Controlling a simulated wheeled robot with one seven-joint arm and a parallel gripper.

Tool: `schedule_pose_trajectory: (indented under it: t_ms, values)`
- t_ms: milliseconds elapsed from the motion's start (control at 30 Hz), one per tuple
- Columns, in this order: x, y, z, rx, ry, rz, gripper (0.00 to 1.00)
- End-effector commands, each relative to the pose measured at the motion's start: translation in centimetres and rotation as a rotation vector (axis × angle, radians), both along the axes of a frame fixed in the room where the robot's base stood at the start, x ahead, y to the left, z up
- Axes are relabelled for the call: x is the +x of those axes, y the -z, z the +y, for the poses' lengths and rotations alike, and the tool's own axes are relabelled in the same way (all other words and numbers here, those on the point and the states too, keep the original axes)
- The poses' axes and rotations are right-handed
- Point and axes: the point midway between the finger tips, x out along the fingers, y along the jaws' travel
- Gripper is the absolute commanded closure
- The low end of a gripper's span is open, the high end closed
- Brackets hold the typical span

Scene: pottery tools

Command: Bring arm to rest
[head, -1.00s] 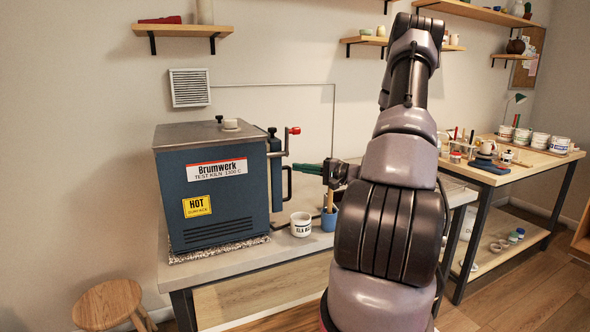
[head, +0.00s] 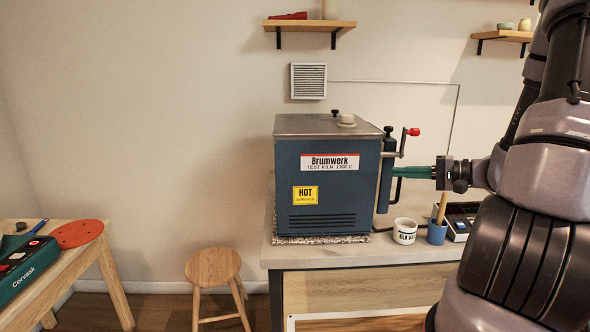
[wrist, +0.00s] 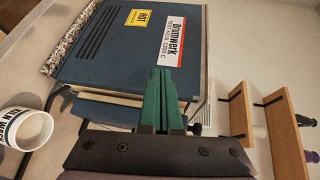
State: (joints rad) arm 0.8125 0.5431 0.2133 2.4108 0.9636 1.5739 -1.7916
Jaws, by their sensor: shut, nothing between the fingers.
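My gripper (head: 394,172) has green fingers, shut with nothing between them. In the head view it points left at the right side of the blue kiln, by its handle bars; I cannot tell whether it touches them. In the wrist view the green fingers (wrist: 163,100) lie together in front of the kiln. My arm (head: 530,180) fills the right side of the head view and hides what is behind it. The blue kiln (head: 327,228) with its "HOT" label stands on the bench, and it also shows in the wrist view (wrist: 115,55).
A white lettered cup (head: 404,236) and a blue pot (head: 436,236) with a wooden handle stand right of the kiln on the bench (head: 300,254). A stool (head: 213,266) stands left, near a table (head: 60,268).

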Motion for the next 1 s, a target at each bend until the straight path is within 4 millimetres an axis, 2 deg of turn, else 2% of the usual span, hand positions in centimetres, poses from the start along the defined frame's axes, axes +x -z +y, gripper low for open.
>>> schedule_pose_trajectory:
  t_ms: [33,200,400,567,700,900,1000]
  values:
    - [-0.9,-1.3,1.8,-0.06,-0.077,0.027,1.0]
    - [-4.7,-3.9,5.9,-0.267,-0.257,0.158,1.0]
    - [-9.0,-6.5,8.1,-0.556,-0.33,0.26,1.0]
    - [-11.7,-9.1,8.4,-0.782,-0.282,0.279,1.0]
    - [-13.7,-11.9,8.0,-0.946,-0.174,0.24,1.0]
    - [-15.6,-16.3,7.1,-1.067,0.024,0.128,1.0]
    - [-16.2,-17.8,6.8,-1.081,0.098,0.082,1.0]
